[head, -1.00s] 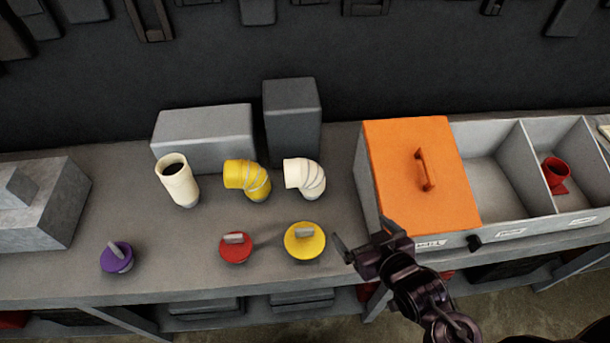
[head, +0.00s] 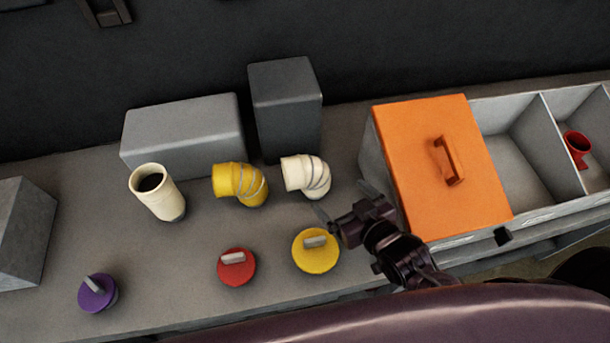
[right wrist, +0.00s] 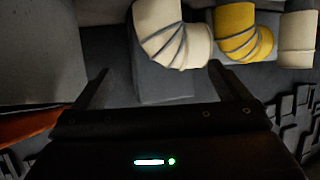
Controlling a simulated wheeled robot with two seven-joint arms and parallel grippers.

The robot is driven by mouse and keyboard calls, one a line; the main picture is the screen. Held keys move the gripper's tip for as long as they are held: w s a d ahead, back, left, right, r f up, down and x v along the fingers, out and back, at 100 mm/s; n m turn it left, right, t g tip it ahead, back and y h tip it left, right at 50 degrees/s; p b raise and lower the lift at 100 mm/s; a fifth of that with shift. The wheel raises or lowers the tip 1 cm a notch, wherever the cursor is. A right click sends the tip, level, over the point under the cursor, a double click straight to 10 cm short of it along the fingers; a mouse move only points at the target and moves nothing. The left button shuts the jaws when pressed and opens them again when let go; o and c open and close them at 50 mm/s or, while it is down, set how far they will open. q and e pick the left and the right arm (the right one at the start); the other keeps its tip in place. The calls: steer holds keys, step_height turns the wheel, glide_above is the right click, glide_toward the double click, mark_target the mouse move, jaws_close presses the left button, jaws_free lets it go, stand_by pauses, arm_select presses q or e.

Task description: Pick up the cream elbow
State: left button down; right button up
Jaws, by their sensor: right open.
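The cream elbow (head: 307,176) stands on the grey bench, right of the yellow elbow (head: 241,183). My right gripper (head: 343,200) is open and empty, just to the front right of the cream elbow and apart from it in the head view. In the right wrist view the cream elbow (right wrist: 172,32) shows ahead, between the directions of the two spread fingers (right wrist: 158,72). The yellow elbow (right wrist: 240,32) is beside it there. My left gripper is not in view.
A cream straight pipe (head: 158,194) stands left of the elbows. Grey blocks (head: 186,135) (head: 286,105) stand behind. Purple (head: 97,294), red (head: 237,268) and yellow (head: 316,252) caps lie in front. A compartment bin with an orange lid (head: 425,185) is close on the gripper's right; a red fitting (head: 577,147) sits inside.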

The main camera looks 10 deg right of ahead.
steer(key=b, duration=0.3)
glide_toward(323, 189)
steer(key=shift+x, duration=0.95)
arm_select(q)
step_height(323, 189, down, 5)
arm_select(e)
steer(key=shift+f, duration=0.15)
steer(key=shift+w+a, duration=0.1)
steer(key=shift+w, duration=0.25)
steer(key=p+x, duration=0.1)
steer(key=x, duration=0.4)
steer(key=shift+w, duration=0.1)
steer(key=shift+w+a+f+p, duration=0.2)
steer(key=shift+w+f+p, duration=0.1)
steer(key=shift+w+p, duration=0.1)
steer(key=shift+w, duration=0.2)
steer(key=p+x, duration=0.2)
steer(key=x, duration=0.2)
steer(key=shift+f, duration=0.2)
steer(key=shift+w+f, duration=0.2)
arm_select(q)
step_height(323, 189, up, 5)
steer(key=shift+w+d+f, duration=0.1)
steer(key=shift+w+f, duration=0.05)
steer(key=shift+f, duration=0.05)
